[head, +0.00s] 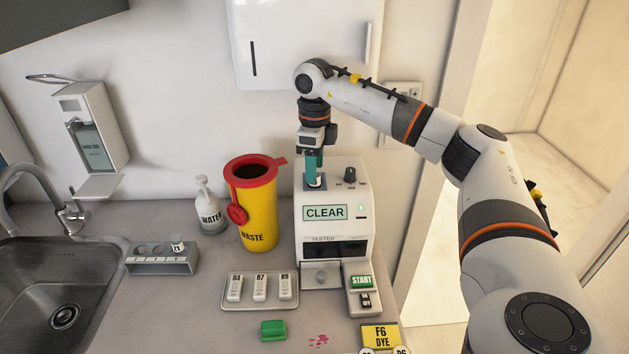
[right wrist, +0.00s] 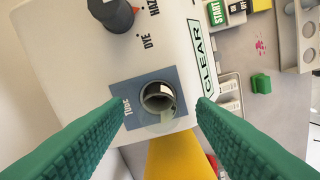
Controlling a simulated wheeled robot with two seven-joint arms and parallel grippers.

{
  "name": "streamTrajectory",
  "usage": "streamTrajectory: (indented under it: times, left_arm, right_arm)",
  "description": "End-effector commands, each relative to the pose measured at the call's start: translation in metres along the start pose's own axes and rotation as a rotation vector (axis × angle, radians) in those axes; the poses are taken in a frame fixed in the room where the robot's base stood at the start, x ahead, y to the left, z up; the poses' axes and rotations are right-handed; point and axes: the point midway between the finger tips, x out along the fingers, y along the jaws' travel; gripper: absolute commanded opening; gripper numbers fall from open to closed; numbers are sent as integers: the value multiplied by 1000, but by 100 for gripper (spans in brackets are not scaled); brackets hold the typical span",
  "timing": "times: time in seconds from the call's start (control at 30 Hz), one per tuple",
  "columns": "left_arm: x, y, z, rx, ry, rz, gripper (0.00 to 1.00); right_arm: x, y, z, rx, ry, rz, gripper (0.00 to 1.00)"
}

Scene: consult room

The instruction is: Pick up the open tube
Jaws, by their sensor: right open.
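The open tube (right wrist: 158,98) stands in the blue-grey socket marked TUBE on top of the white tester (head: 333,228). In the right wrist view I look down into its round, uncapped mouth. In the head view it is mostly hidden by my fingers. My right gripper (head: 314,164) is right above the socket, pointing down. Its green fingers are spread to either side of the tube, with gaps showing, in the right wrist view. The tester's display reads CLEAR. My left gripper is not in view.
A dark knob (head: 350,175) rises beside the socket. The yellow WASTE bin (head: 258,215) with a red rim stands left of the tester. A grey rack (head: 160,262), a tray of labelled white vials (head: 260,304) and a green block (head: 273,329) are on the counter.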

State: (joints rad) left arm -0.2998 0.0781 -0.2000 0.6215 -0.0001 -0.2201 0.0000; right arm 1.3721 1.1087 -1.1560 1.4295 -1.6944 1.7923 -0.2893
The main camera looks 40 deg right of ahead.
Motion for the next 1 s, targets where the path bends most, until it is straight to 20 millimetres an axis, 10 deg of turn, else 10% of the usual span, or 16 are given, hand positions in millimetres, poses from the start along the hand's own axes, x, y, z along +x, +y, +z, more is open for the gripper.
streamTrajectory:
  times: [0.4, 0.7, 1.0]
  left_arm:
    - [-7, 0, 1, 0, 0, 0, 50]
    - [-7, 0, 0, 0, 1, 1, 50]
    - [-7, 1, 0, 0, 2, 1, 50]
  right_arm:
    - [22, 0, 0, 1, 1, 0, 51]
    - [21, 0, 0, 0, 1, 0, 6]
    - [20, 0, 0, 0, 2, 0, 4]
